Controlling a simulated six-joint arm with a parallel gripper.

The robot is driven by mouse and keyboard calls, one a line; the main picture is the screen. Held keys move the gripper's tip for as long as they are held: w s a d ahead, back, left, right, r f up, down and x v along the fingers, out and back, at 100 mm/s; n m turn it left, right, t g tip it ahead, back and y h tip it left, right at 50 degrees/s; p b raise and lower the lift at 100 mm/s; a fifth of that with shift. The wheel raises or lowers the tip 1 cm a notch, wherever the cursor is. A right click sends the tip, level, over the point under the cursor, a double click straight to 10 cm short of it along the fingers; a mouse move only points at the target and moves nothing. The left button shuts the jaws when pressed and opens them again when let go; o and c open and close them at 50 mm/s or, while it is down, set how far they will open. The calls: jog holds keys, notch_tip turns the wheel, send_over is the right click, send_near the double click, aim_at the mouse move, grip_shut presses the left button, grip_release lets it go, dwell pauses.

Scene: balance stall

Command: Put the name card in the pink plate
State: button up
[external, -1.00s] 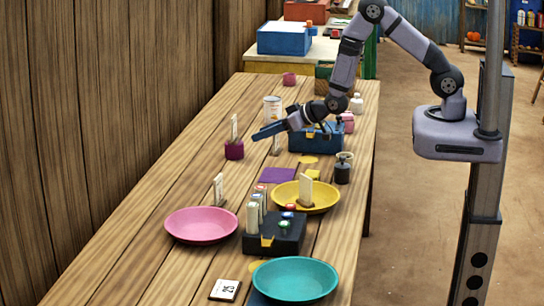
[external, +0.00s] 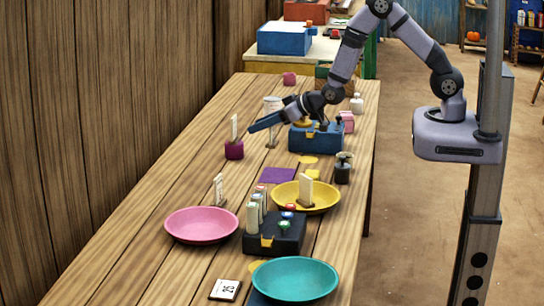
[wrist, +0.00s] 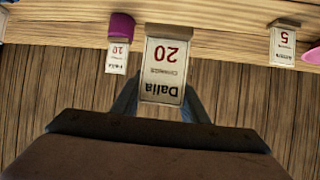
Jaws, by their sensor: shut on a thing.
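My gripper (external: 262,124) is shut on a white name card (external: 271,136), held over the table near the blue balance box. In the wrist view, the card (wrist: 163,68) reads "Dalia 20" upside down between my fingers (wrist: 160,92). The pink plate (external: 201,226) lies empty on the left side of the table, nearer the camera than my gripper. Its edge shows at the right of the wrist view (wrist: 313,56). Another card, marked 5 (wrist: 284,42), stands beside the pink plate (external: 218,188).
A purple cup (external: 234,151) stands left of my gripper with a card (external: 234,128) at it. A yellow plate (external: 318,205) holds a card.

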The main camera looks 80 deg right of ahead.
jog(key=w+a+n+y+p, duration=0.1)
jog(key=w+a, duration=0.2)
jog(key=a, duration=0.2)
jog(key=w+a+n+y, duration=0.2)
jog(key=w+a, duration=0.1)
jog(key=a, duration=0.2)
notch_tip(320, 180, up, 2)
jog(key=r+n+g+y+p, duration=0.1)
jog(key=n+g+y+p, duration=0.2)
jog(key=n+y, duration=0.4)
send_over(190, 236)
jog(key=shift+f, duration=0.25)
jog(key=shift+f, duration=0.15)
notch_tip(190, 236, down, 11)
jog(key=b, duration=1.1)
jog(key=shift+b, duration=0.3)
jog(key=o, duration=1.1)
